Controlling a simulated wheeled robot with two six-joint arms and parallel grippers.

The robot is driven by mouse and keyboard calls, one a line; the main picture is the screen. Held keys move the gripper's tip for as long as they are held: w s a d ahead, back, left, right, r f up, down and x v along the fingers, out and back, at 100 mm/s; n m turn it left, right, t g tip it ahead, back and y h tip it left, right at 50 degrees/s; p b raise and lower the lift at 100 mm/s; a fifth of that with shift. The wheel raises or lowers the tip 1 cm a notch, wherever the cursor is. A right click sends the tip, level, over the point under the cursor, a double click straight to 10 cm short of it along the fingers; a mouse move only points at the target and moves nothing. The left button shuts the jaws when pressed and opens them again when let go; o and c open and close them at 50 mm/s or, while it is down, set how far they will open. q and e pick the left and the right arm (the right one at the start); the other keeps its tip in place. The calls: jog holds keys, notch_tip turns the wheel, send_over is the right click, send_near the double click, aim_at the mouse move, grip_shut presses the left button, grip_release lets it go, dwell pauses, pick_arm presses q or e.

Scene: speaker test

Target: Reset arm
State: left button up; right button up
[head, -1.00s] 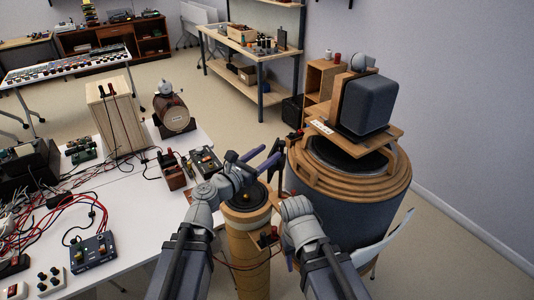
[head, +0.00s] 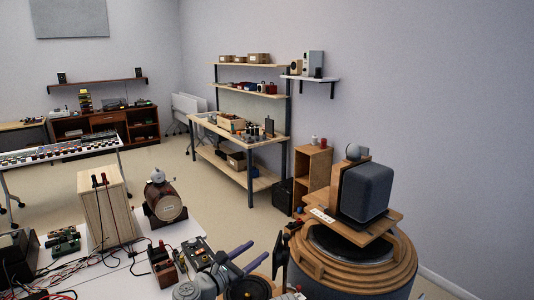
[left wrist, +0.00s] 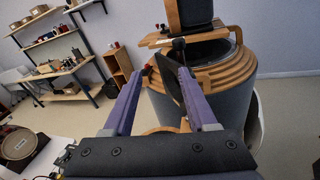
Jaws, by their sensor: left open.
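My left gripper (head: 259,251) shows at the bottom of the head view, its two purple fingers apart with no object seen held between them. In the left wrist view the open fingers (left wrist: 161,72) point toward a large round drum-like speaker (left wrist: 228,103). That speaker, with wooden rings (head: 388,255) on top, stands to the right of the gripper in the head view. A black flat piece (head: 280,256) stands beside the speaker; in the wrist view it appears between the fingers, and I cannot tell its distance. My right gripper is not seen.
A dark box speaker (head: 366,192) sits on a wooden stand above the rings. The white table (head: 205,229) at the lower left carries wires, small boxes, a wooden block (head: 107,210) and a barrel-shaped device (head: 165,202). Open floor lies beyond, before the shelves (head: 250,145).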

pick_arm(q)
jog(key=s+f+m+g+y, duration=0.2)
jog(key=s+f+m+g, duration=0.15)
jog(key=f+m, duration=0.4)
jog(key=s+f+m+g+y, duration=0.1)
jog(key=s+f+m+g, duration=0.25)
jog(key=f+m, duration=0.35)
jog(key=s+a+f+m+g+y, duration=0.3)
jog(key=s+a+m+y, duration=0.1)
jog(key=a+m, duration=0.25)
jog(key=s+a+f+m+g+y, duration=0.3)
jog(key=a+m+y, duration=0.1)
jog(key=a+m, duration=0.25)
jog(key=s+d+m, duration=0.1)
jog(key=s+d, duration=0.2)
jog(key=d, duration=0.2)
jog(key=s+d+m+y, duration=0.1)
jog(key=s+d, duration=0.2)
jog(key=d, duration=0.2)
jog(key=shift+d+m+g, duration=0.35)
jog(key=shift+g, duration=0.05)
